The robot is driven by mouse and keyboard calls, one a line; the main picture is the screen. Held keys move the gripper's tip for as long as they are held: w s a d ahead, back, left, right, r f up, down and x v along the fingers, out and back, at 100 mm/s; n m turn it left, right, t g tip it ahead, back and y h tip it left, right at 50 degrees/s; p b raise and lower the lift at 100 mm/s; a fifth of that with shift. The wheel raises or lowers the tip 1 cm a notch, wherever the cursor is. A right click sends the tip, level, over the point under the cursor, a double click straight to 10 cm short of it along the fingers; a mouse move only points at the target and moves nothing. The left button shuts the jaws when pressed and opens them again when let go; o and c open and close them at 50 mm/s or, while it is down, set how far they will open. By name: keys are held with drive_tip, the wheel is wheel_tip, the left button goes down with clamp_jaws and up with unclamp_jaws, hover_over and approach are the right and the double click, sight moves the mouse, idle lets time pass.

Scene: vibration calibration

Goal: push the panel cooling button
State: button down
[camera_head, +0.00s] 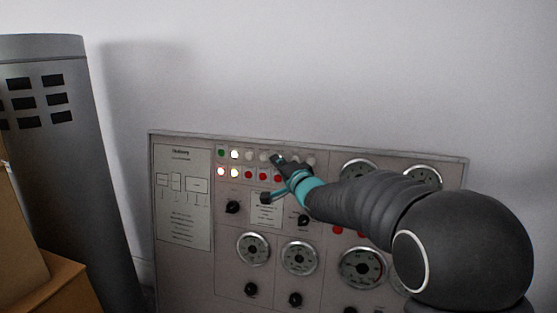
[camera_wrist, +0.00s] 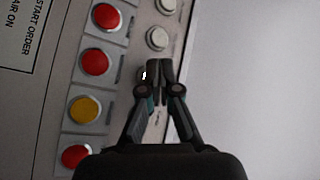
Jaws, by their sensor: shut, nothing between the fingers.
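The control panel (camera_head: 183,254) stands against the wall, with rows of small buttons along its top edge. My gripper (camera_head: 277,158) is at the top button row, right of the lit white buttons (camera_head: 234,155). In the wrist view my gripper (camera_wrist: 159,62) is shut and empty, its fingertips close to the panel just below a pale round button (camera_wrist: 157,38). A bright spot shows beside the left finger, and the fingers cover part of the row there. Which button is panel cooling cannot be read; I cannot tell whether the tips touch anything.
Red buttons (camera_wrist: 95,62) and a yellow button (camera_wrist: 86,109) line the neighbouring row. Gauges (camera_head: 253,248) and black knobs (camera_head: 232,207) sit lower on the panel. A grey cylinder (camera_head: 85,170) and boxes (camera_head: 60,290) stand at left. The wall above is clear.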

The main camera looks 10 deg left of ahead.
drive_tip(key=shift+w, duration=0.2)
drive_tip(key=shift+s, duration=0.15)
idle(0.4)
drive_tip(key=shift+s+r, duration=0.15)
drive_tip(key=shift+s, duration=0.5)
drive_tip(key=s, duration=0.2)
drive_tip(key=s+r+b, duration=0.1)
drive_tip(key=s, duration=0.2)
drive_tip(key=shift+a+b, duration=0.2)
drive_tip(key=shift+b, duration=0.1)
idle(0.5)
